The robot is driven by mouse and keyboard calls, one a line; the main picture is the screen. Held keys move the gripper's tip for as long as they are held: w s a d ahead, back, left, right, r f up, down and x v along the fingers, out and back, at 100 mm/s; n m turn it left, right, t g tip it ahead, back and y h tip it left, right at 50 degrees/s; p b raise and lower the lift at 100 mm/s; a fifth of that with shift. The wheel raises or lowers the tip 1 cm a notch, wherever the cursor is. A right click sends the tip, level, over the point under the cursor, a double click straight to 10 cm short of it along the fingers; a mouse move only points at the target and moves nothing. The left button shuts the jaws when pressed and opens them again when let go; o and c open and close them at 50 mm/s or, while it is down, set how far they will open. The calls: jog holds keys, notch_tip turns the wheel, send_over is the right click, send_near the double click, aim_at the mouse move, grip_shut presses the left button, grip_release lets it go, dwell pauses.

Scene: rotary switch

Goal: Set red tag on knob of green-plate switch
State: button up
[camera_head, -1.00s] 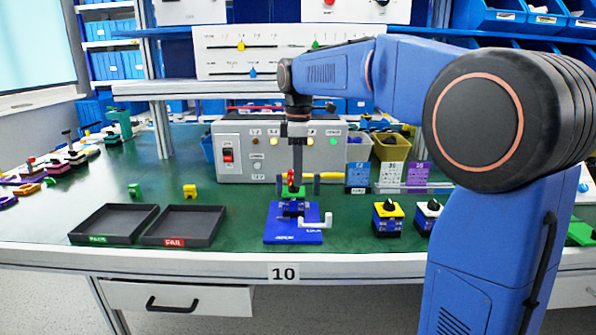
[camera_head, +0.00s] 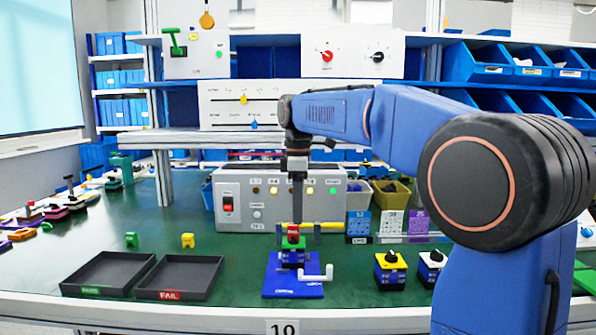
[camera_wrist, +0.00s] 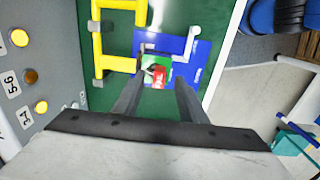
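The green-plate switch (camera_head: 301,245) sits in the blue fixture (camera_head: 277,286). The green plate also shows in the wrist view (camera_wrist: 151,61). A red tag (camera_head: 293,235) with pale lettering stands at the top of this switch, over its knob. In the wrist view the red tag (camera_wrist: 159,78) lies over the green plate, and the knob is mostly hidden. My gripper (camera_head: 297,222) is right above the tag, pointing down. In the wrist view my gripper's fingers (camera_wrist: 158,90) are apart, with visible gaps on both sides of the tag.
A white crank handle (camera_head: 318,277) juts from the fixture's right side. Yellow bars (camera_wrist: 110,36) stand behind it. A yellow-plate switch (camera_head: 390,270) and a white-plate switch (camera_head: 431,268) are on the right. PASS (camera_head: 83,291) and FAIL (camera_head: 160,295) trays are on the left. The grey panel (camera_head: 330,212) stands behind.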

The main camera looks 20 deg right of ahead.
notch_tip(320, 180, up, 13)
dwell(0.4)
jog(key=shift+s+f, duration=0.1)
jog(key=shift+f, duration=0.05)
jog(key=s+d+f+m+t, duration=0.2)
jog(key=s+f+m, duration=0.5)
jog(key=s+f, duration=0.9)
jog(key=s+d+f+m+t, duration=0.2)
jog(key=s+f+m, duration=0.5)
jog(key=s+f, duration=1)
jog(key=shift+d+t, duration=0.4)
jog(key=shift+d, duration=0.5)
